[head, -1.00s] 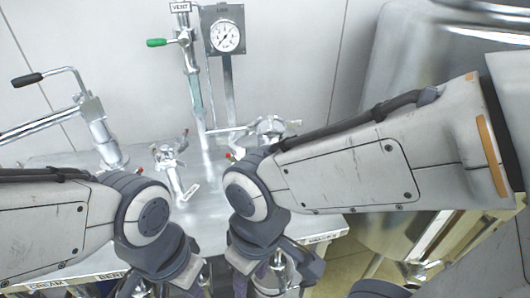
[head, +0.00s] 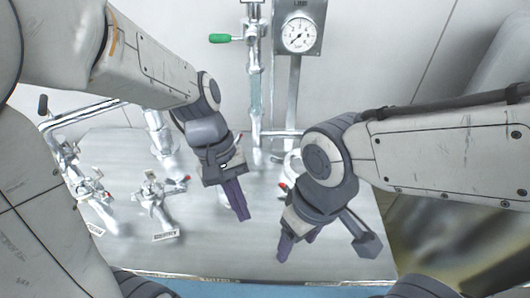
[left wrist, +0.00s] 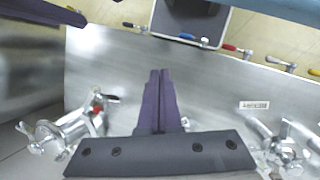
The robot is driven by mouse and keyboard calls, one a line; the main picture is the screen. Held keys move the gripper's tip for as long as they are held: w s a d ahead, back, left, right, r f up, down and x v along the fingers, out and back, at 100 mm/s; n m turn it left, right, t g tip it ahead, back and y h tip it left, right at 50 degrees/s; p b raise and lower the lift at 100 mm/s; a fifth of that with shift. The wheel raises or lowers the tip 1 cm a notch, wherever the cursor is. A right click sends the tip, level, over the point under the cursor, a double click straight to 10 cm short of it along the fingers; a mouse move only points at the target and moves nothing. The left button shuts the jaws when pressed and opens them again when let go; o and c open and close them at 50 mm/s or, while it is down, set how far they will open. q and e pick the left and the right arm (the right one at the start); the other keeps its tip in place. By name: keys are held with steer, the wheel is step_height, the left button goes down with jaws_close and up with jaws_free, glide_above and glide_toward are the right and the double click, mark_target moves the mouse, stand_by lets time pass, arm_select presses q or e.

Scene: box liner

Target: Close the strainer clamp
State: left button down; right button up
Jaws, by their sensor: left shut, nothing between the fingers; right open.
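No part is clearly marked as the strainer or its clamp. One silver clamped fitting (head: 292,162) stands behind my right gripper, mostly hidden; it seems to be the fitting with a red tip in the left wrist view (left wrist: 65,132). Another fitting (head: 154,196) with a red-tipped handle stands by a label, apart from both grippers. I cannot tell whether either clamp is closed. My left gripper (head: 242,216) points down over the middle of the metal table, shut and empty; its purple fingers meet in the left wrist view (left wrist: 160,72). My right gripper (head: 285,246) is open, with its fingers partly hidden.
The metal table (head: 225,252) is bare between the fittings. A pressure gauge (head: 299,35) and a pipe with a green handle (head: 220,38) rise at the back. More pipework (head: 80,115) stands at the left. Coloured handles (left wrist: 230,47) line the front edge.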

mark_target(286, 169)
arm_select(q)
steer(key=w+a+r+n+h+p, duration=0.5)
steer(key=w+a+n, duration=0.1)
steer(key=w+n, duration=0.45)
steer(key=s+d+f+n+p, duration=0.1)
steer(key=s+d+f+p, duration=0.1)
steer(key=d+f, duration=0.5)
steer(key=d, duration=0.3)
steer(key=shift+s+d+t, duration=0.15)
steer(key=shift+s+t, duration=0.15)
steer(key=shift+s, duration=0.1)
arm_select(e)
step_height(286, 169, up, 9)
arm_select(q)
steer(key=shift+f+h, duration=0.1)
steer(key=shift+h, duration=0.2)
arm_select(e)
steer(key=shift+s+d+f, duration=0.1)
